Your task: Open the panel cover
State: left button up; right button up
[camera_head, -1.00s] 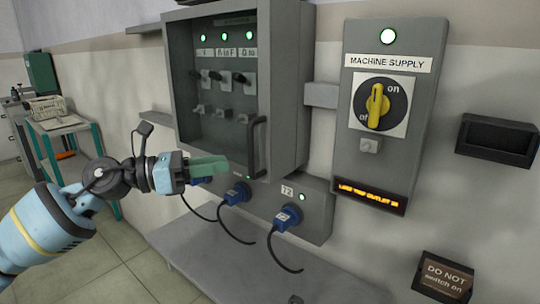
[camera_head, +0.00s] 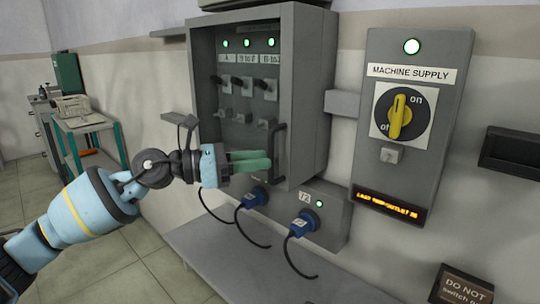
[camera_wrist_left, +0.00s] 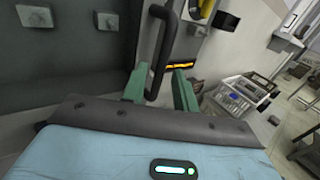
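The panel is a grey wall box (camera_head: 313,95) with a see-through front that shows switches inside. A black vertical handle (camera_head: 279,153) is at the lower right of its front, and the cover looks closed. My left gripper (camera_head: 270,161) has green fingers and is at the handle, from the left. In the left wrist view the handle (camera_wrist_left: 160,50) runs down between the two spread fingertips (camera_wrist_left: 160,85). The fingers look apart from it, though its lower end is partly hidden. My right gripper is out of view.
A machine supply box (camera_head: 412,130) with a yellow rotary switch (camera_head: 401,117) hangs to the right. Blue plugs (camera_head: 302,223) with hanging cables sit below the panel, above a grey shelf (camera_head: 240,260). A teal-legged table (camera_head: 85,122) stands far left.

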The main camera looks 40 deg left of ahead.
aim_at(271, 178)
pick_arm(q)
jog(key=shift+p+x, duration=0.7)
jog(key=shift+x, duration=1.05)
grip_shut()
